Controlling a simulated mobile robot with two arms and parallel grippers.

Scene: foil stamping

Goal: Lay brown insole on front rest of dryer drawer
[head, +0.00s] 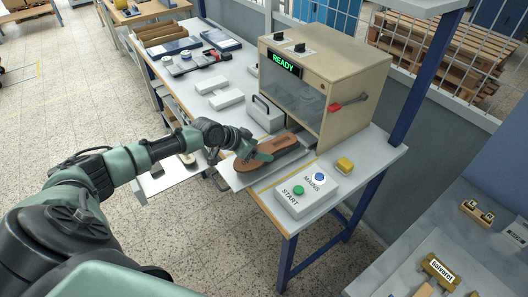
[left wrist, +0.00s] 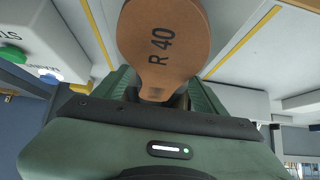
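The brown insole (head: 279,144) is held roughly level over the pulled-out drawer (head: 308,151) at the front of the beige dryer (head: 345,75). Whether it touches the drawer or its front rest cannot be told. My left gripper (head: 258,152) is at the insole's near part. In the left wrist view the insole (left wrist: 165,45) shows the mark "R 40", and its narrow end goes in between the fingers of my left gripper (left wrist: 158,97), which looks shut on it. The front rest is mostly hidden by the insole and gripper. My right gripper is not in view.
A control box (head: 306,194) with green START and blue MAINS buttons stands at the table's front right, beside a small yellow block (head: 344,164). A grey box with a handle (head: 265,113) and white blocks (head: 228,99) stand left of the dryer. The dryer display reads READY.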

